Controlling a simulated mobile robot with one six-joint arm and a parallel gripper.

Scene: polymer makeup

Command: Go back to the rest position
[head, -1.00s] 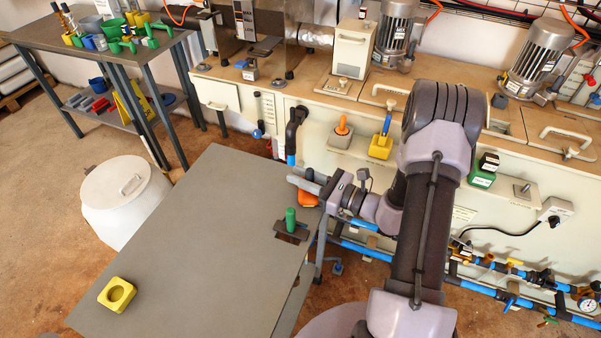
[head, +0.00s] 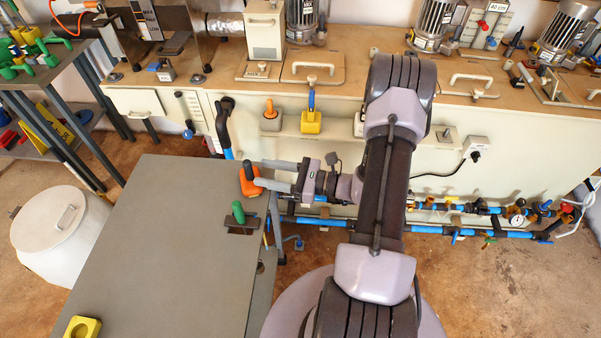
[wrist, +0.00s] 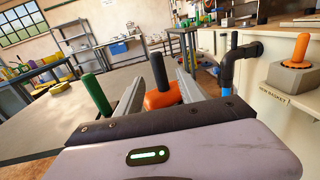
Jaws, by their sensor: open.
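My gripper (head: 260,173) is open, with its two fingers apart and pointing left in the head view. It is at the right edge of the grey table, and nothing is visibly gripped. An orange block with a black upright handle (head: 250,182) sits at the table's corner, right by the fingertips. In the wrist view, the orange block (wrist: 163,95) shows between the fingers (wrist: 158,90), its lower part hidden by my gripper. I cannot tell whether the fingers touch it.
The grey table (head: 170,240) holds a green-handled piece (head: 239,212) on a dark plate and a yellow block (head: 83,327) at front left. A long bench (head: 340,85) with machines, handles and pipes stands behind. A white drum (head: 60,232) stands left. The table's middle is clear.

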